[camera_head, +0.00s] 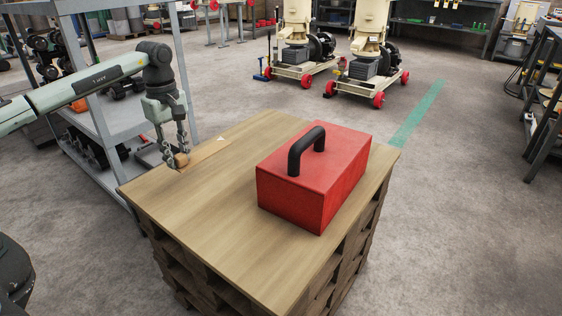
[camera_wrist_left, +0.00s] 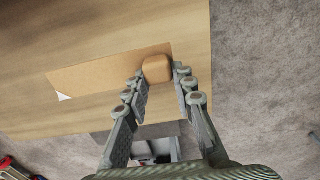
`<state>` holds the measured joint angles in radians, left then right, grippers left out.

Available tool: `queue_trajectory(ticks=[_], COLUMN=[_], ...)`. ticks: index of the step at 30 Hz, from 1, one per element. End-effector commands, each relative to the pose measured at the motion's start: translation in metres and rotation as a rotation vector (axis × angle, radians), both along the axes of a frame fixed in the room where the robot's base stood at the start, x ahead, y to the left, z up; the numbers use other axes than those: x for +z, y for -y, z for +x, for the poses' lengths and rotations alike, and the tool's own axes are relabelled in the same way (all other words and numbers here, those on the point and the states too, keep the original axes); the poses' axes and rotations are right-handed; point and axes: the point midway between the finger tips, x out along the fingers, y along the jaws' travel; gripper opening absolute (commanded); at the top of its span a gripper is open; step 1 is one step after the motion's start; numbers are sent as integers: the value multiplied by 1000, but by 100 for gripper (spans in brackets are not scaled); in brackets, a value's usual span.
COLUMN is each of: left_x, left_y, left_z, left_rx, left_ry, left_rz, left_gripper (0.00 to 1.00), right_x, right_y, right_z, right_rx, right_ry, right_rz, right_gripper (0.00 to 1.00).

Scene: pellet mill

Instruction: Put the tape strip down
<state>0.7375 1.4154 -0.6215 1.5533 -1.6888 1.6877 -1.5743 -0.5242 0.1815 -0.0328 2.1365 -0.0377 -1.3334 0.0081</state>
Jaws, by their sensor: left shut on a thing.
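The tape strip (camera_head: 207,150) is a flat tan band near the left edge of the wooden tabletop (camera_head: 205,215). A small white triangle marks its far end. In the left wrist view the strip (camera_wrist_left: 100,80) runs left from a rounded brown block (camera_wrist_left: 157,69) at its near end. My left gripper (camera_head: 180,160) points down over the tabletop's left edge, shut on this brown end, which sits between the fingertips in the left wrist view (camera_wrist_left: 158,74). I cannot tell whether the strip touches the wood or hangs just above it. My right gripper is out of view.
A red toolbox (camera_head: 320,185) with a black handle stands on the tabletop's right side. The front left of the tabletop is clear. A grey metal shelf (camera_head: 100,110) stands close behind on the left. Cream machines (camera_head: 370,50) on red wheels stand farther back.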

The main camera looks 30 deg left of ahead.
Motion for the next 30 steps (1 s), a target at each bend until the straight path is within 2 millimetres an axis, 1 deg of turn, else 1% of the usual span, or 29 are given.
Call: queue_trajectory(ticks=[2, 4, 8, 15, 18, 22, 26, 30], left_x=[-1, -5, -20, -52, -62, -69, -77, -97], left_y=[2, 8, 28, 68, 79, 87, 88, 88], left_z=[1, 6, 23, 59, 70, 77, 78, 77], left_rx=[-1, -3, -6, -5, -4, -2, -1, -2], left_ry=[0, 0, 0, 0, 0, 0, -2, -3], left_rz=[-1, -3, -6, -5, -3, -1, -1, -1], left_gripper=[0, 0, 0, 0, 0, 0, 0, 0], right_x=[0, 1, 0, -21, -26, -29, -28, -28], right_y=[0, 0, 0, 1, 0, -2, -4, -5], right_z=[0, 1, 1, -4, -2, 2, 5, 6], right_rx=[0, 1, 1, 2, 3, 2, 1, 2], right_ry=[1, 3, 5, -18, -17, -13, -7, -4], right_rz=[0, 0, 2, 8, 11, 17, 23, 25], right_gripper=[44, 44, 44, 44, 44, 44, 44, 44])
